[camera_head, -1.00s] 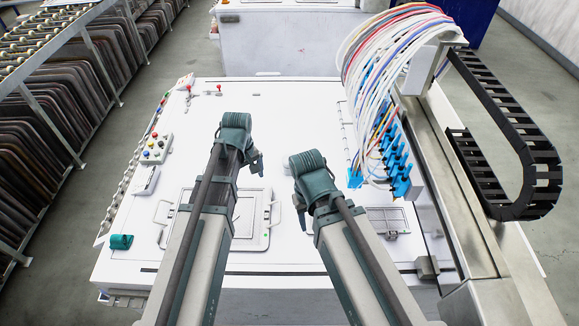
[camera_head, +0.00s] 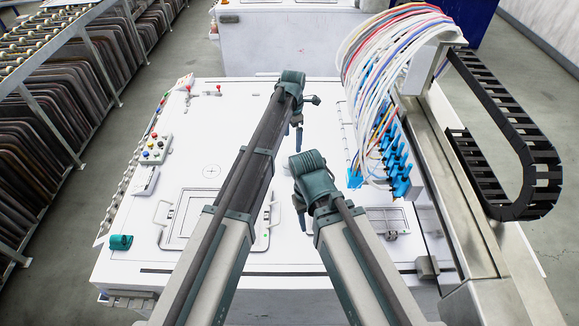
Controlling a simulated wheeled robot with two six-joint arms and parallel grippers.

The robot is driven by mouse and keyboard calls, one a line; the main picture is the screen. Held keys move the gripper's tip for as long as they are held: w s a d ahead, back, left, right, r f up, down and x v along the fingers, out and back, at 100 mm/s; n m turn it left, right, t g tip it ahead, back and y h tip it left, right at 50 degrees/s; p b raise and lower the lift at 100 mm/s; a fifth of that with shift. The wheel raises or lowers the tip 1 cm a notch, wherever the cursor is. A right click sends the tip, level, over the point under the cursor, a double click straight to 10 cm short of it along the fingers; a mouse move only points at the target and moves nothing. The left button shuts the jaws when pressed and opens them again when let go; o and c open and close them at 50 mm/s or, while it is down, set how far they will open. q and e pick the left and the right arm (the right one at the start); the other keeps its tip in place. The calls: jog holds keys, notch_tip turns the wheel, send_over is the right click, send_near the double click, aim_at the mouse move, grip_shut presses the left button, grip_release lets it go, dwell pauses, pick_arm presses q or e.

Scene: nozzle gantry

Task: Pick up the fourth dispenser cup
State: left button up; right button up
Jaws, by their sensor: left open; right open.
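A row of blue dispenser cups (camera_head: 393,158) hangs on the gantry at the right, under a bundle of coloured hoses. The cups overlap, so I cannot tell which is the fourth. My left gripper (camera_head: 302,118) is open and empty over the far middle of the white machine top, left of the cups and apart from them. My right gripper (camera_head: 300,207) is open over the middle of the top, nearer to me and left of the cups. Its fingers are partly hidden by its own wrist.
The white machine top (camera_head: 240,115) is mostly clear at the back left. A framed hatch (camera_head: 172,243) and a button box (camera_head: 156,149) lie at the left. The gantry beam (camera_head: 440,170) and a black cable chain (camera_head: 535,150) bound the right side.

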pick_arm(q)
notch_tip(320, 180, down, 8)
jog(key=b, duration=0.8)
jog(key=shift+f, duration=0.25)
pick_arm(e)
send_over(310, 249)
jog(key=f, duration=0.8)
jog(key=shift+a+f, duration=0.25)
jog(key=shift+f, duration=0.05)
pick_arm(q)
jog(key=shift+f, duration=0.1)
jog(key=f+b, duration=0.1)
jog(key=b, duration=0.1)
jog(key=f+b, duration=0.3)
jog(key=f, duration=0.1)
jog(key=shift+w+a+f+b, duration=0.1)
jog(key=shift+w+a+b, duration=0.05)
jog(key=shift+a+b, duration=0.2)
pick_arm(e)
notch_tip(310, 249, down, 5)
jog(key=shift+f, duration=0.2)
jog(key=shift+r, duration=0.1)
pick_arm(q)
jog(key=c, duration=1.2)
jog(key=shift+r, duration=0.2)
jog(key=shift+c, duration=0.2)
pick_arm(e)
jog(key=shift+r, duration=0.15)
